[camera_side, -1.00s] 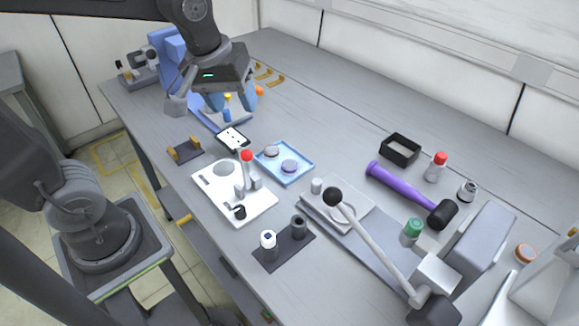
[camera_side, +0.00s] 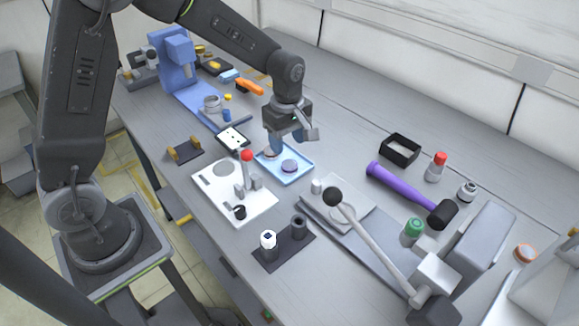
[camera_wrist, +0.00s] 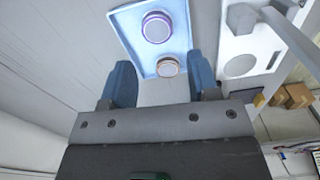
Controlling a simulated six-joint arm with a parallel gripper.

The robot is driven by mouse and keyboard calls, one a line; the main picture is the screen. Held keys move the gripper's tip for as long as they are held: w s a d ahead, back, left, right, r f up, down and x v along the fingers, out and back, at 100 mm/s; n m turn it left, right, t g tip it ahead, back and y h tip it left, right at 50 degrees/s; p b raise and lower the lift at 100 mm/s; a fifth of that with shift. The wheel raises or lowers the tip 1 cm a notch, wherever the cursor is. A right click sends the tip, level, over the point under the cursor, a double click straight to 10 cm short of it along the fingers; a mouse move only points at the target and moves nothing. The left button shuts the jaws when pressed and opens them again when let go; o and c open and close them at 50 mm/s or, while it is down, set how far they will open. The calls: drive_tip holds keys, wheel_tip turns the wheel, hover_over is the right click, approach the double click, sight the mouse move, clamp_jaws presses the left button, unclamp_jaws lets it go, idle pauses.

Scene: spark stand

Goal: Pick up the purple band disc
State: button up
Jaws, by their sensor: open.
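The purple band disc (camera_side: 289,166) lies in the light blue tray (camera_side: 296,179), toward its right side. In the wrist view the purple band disc (camera_wrist: 156,27) shows a pale top with a purple ring. A second disc with a brownish band (camera_wrist: 168,67) lies beside it in the tray and is partly hidden by my gripper in the side view. My gripper (camera_side: 287,143) hangs over the back edge of the tray, fingers down.
A white plate with a red-knobbed lever (camera_side: 246,156) stands left of the tray. A black-knobbed lever press (camera_side: 332,197) stands to the right. A purple-handled mallet (camera_side: 400,187) lies right; bench behind the tray is clear.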

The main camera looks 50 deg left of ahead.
sight(290, 164)
drive_tip(key=f, duration=0.7)
drive_tip(key=shift+w+d+f, duration=0.15)
drive_tip(key=shift+d+f, duration=0.05)
drive_tip(key=c, duration=0.8)
